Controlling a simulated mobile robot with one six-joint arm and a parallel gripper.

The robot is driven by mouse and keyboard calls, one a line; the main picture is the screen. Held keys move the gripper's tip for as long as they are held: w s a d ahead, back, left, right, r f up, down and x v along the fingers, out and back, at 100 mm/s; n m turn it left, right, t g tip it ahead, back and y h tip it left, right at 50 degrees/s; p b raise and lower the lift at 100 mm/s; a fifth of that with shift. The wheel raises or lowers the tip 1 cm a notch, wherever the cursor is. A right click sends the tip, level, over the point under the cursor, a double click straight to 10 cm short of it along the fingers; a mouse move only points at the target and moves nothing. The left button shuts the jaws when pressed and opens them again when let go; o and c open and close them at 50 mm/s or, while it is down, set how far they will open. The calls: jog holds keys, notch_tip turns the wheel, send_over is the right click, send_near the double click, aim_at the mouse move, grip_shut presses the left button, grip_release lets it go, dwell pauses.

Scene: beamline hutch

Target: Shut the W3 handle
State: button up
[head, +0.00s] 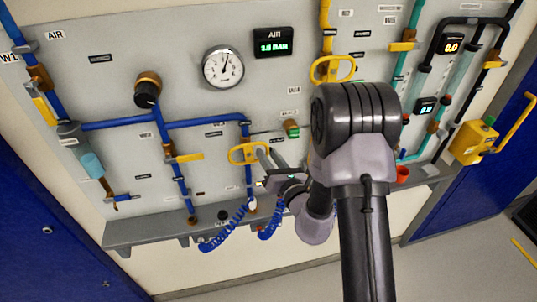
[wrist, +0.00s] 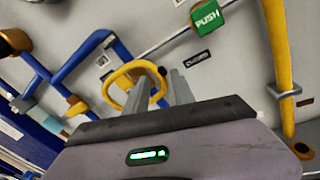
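A yellow loop handle (head: 243,154) sits on a blue vertical pipe in the lower middle of the panel. It also shows in the wrist view (wrist: 113,88), just beyond my fingers. No legible W3 label shows beside it, so I cannot tell that it is W3. My gripper (head: 268,157) is at the right end of this loop. In the wrist view my gripper (wrist: 160,82) has its two fingers apart, with the loop's right end between or just behind them. Contact cannot be told. My arm hides part of the panel to the right.
Another yellow loop handle (head: 333,68) is on the yellow pipe above. A green PUSH button (wrist: 207,19) is right of my fingers. A yellow lever (head: 187,157) stands to the left. Coiled blue hoses (head: 228,232) hang below, near the grey shelf (head: 150,232).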

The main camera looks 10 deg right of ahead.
grip_shut()
jog(key=shift+f+m, duration=0.2)
jog(key=shift+m, duration=0.3)
jog(key=shift+o, duration=0.6)
grip_release()
